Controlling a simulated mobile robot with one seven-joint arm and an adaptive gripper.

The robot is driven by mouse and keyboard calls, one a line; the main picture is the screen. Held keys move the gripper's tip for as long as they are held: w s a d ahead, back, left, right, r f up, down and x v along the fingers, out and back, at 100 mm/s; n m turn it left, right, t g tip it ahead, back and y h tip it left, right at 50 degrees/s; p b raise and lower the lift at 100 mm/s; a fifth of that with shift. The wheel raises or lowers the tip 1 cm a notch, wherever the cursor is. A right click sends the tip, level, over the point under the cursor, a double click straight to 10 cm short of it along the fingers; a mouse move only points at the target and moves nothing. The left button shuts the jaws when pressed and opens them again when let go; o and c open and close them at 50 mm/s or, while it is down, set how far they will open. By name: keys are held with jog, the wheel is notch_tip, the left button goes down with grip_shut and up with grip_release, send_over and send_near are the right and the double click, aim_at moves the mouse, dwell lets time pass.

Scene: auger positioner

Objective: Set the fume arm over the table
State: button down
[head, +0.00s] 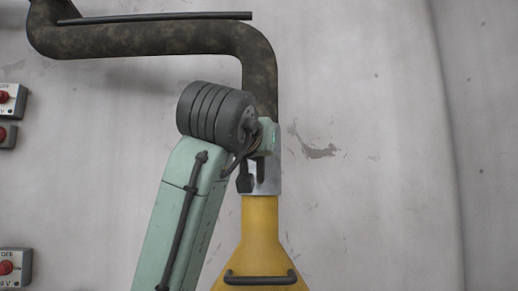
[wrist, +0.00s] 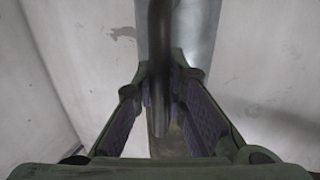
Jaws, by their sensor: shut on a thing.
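The fume arm (head: 150,40) is a dark mottled pipe that runs across the top of the head view and bends down. Below the bend are a grey metal collar (head: 268,180) and a yellow flared hood (head: 260,235) with a dark bar handle (head: 262,280). My gripper (wrist: 163,78) is at the metal collar, which also shows in the wrist view (wrist: 200,35). Its two fingers are shut on a dark rod-like handle (wrist: 160,30) in front of the collar. In the head view my wrist largely hides the grip. No table is in view.
A pale scuffed wall (head: 370,120) stands behind everything. Switch boxes with red buttons (head: 10,98) are at the left edge, with another lower down (head: 12,267). A thin dark rod (head: 155,17) runs along the top of the pipe. The right side looks free.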

jog(key=c, duration=1.6)
grip_release()
jog(key=v, duration=1.2)
jog(key=shift+s, duration=0.1)
